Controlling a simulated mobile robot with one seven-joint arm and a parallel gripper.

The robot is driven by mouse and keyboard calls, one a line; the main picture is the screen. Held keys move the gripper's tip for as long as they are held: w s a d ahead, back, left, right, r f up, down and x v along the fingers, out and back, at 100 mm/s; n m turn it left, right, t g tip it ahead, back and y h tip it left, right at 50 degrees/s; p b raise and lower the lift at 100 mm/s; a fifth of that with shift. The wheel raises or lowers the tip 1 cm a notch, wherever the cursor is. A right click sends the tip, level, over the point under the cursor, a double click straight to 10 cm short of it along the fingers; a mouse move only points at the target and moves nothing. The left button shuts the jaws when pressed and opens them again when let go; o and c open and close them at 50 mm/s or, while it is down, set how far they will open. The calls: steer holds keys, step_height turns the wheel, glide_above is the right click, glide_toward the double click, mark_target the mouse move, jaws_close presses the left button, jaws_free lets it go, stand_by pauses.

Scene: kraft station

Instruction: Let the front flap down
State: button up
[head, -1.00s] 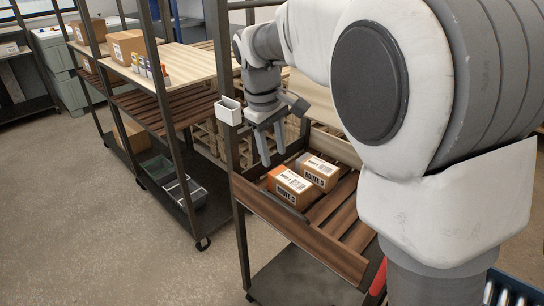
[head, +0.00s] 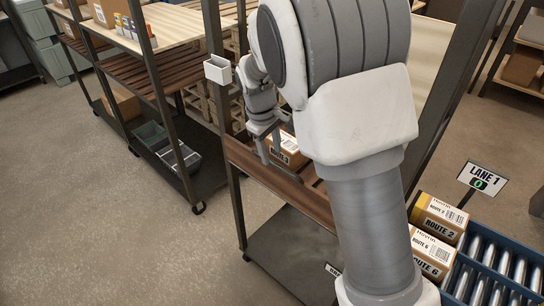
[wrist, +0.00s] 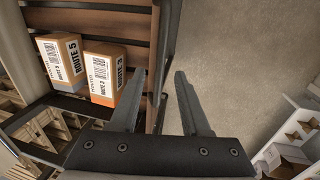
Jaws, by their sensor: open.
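The front flap (head: 246,162) is a brown wooden board along the front edge of the slatted shelf. It stands raised in the head view, partly hidden by my arm. In the wrist view the flap (wrist: 155,55) shows nearly edge-on, with a dark bar along it. My gripper (head: 268,152) is over the flap's top edge, open and empty. In the wrist view its fingers (wrist: 160,76) are apart, one on the shelf side and one on the outer side of the flap. I cannot tell whether either finger touches it.
Two cartons, one Route 5 (wrist: 62,62) and one orange-sided (wrist: 104,70), sit on the shelf just behind the flap. A white holder (head: 217,69) is on the left post. Route 2 (head: 438,217) and Route 6 (head: 431,252) cartons stand by the Lane 1 rollers (head: 497,268). Floor outside is free.

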steer(key=shift+w+d+f, duration=0.1)
steer(key=shift+f, duration=0.55)
steer(key=shift+w+d+f, duration=0.1)
steer(key=shift+f, duration=0.5)
jaws_close()
stand_by(0.5)
